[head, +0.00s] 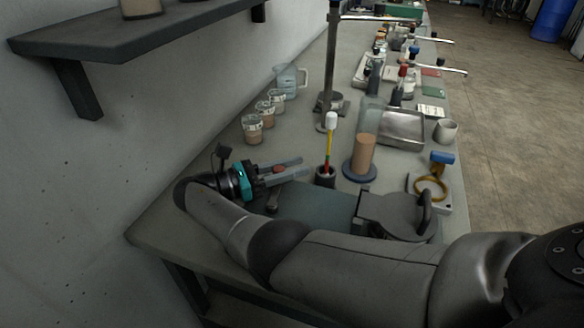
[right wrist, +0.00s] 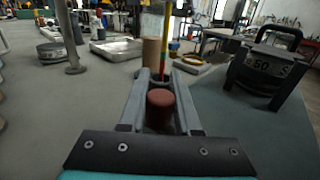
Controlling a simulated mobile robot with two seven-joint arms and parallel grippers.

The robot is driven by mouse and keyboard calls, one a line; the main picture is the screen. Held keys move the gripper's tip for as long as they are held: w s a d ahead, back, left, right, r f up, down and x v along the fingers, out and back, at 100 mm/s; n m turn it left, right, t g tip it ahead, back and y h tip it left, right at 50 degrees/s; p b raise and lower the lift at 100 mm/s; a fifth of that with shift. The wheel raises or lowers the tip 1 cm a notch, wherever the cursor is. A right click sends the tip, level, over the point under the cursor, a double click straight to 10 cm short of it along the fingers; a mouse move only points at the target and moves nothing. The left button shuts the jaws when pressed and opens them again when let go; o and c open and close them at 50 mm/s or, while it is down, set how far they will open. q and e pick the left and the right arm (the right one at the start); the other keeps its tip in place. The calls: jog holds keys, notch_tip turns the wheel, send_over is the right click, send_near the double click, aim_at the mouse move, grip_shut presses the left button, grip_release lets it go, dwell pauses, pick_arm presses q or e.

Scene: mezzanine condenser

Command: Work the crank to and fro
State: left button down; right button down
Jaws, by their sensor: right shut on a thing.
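The crank's knob is a red-brown rounded cylinder (right wrist: 160,106). In the right wrist view it stands upright between the two grey fingers of my right gripper (right wrist: 160,76), nearer their base than their tips. In the head view the red knob (head: 278,169) shows as a small patch between the fingers. My right gripper (head: 300,168) is shut on it, low over the near left part of the bench. The crank's arm and pivot are mostly hidden by the gripper. A small dark part (head: 272,200) shows just below the fingers; I cannot tell whether it belongs to the crank. My left gripper is out of view.
A tan cylinder (head: 365,152) on a blue disc and a dark weight (head: 398,215) with a handle are to the right. Several jars (head: 253,133) line the wall side. A shelf (head: 135,38) overhangs the left.

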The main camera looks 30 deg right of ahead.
jog(key=c, duration=1.1)
grip_release()
jog(key=o, duration=0.5)
jog(key=shift+a, duration=0.15)
